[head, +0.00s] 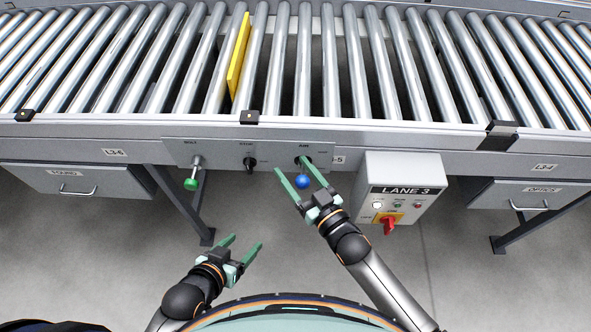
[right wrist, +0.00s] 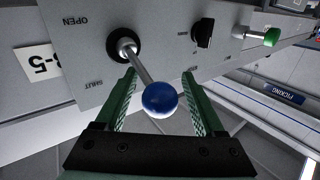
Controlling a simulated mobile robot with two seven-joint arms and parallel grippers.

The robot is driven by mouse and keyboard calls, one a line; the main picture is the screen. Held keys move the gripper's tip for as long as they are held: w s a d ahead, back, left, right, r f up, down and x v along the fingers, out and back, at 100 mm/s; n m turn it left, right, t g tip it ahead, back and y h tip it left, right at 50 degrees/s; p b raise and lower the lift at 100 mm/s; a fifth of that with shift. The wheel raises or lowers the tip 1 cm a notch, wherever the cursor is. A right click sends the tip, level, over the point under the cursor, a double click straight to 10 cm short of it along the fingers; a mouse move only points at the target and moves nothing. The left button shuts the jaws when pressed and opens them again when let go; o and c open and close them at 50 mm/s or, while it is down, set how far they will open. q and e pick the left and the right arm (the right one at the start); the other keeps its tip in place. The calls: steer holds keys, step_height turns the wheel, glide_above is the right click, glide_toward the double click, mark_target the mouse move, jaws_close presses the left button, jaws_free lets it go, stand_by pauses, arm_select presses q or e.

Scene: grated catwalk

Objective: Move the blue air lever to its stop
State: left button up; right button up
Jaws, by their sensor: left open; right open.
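The blue air lever (head: 302,182) has a round blue knob on a metal shaft and hangs from the panel under the roller conveyor. In the right wrist view its blue knob (right wrist: 160,99) and shaft lie between the fingers, near OPEN and SHUT labels. My right gripper (head: 300,170) is open, with one finger on each side of the lever; the wrist view shows its fingers (right wrist: 160,100) apart from the knob. My left gripper (head: 245,246) is open and empty, low and to the left, away from the panel.
A green-knobbed lever (head: 191,182) and a black rotary knob (head: 249,163) sit left of the blue lever. The LANE 3 control box (head: 400,188) with a red switch stands close on the right. A yellow plate (head: 239,58) stands among the rollers. Drawers flank the panel.

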jaws_close()
stand_by(0.4)
steer(key=shift+f, duration=0.1)
